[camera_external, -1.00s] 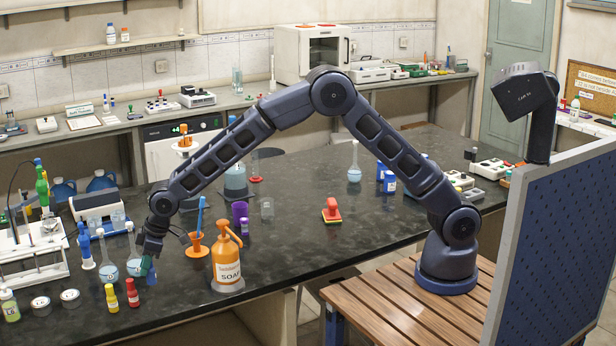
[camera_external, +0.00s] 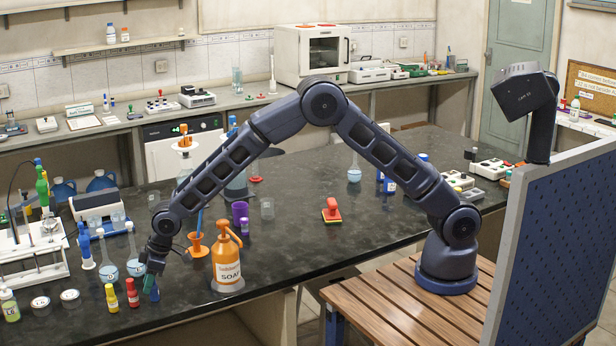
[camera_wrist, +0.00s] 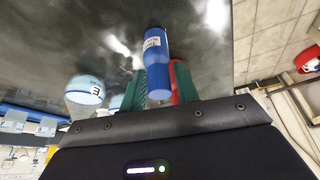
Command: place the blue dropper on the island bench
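My gripper (camera_external: 152,284) is low over the front left of the dark island bench (camera_external: 300,245). Between its green fingers in the wrist view is a small blue bottle with a white label, the blue dropper (camera_wrist: 156,60). The fingers lie along both sides of it and appear shut on it. In the external view the dropper (camera_external: 154,293) shows only as a small blue patch under the gripper. I cannot tell whether its bottom touches the bench.
A red bottle (camera_external: 132,293) and a yellow bottle (camera_external: 111,298) stand just left of my gripper. Flasks with blue liquid (camera_external: 135,264) are close behind. An orange soap bottle (camera_external: 227,262) stands to the right. The bench between gripper and soap bottle is clear.

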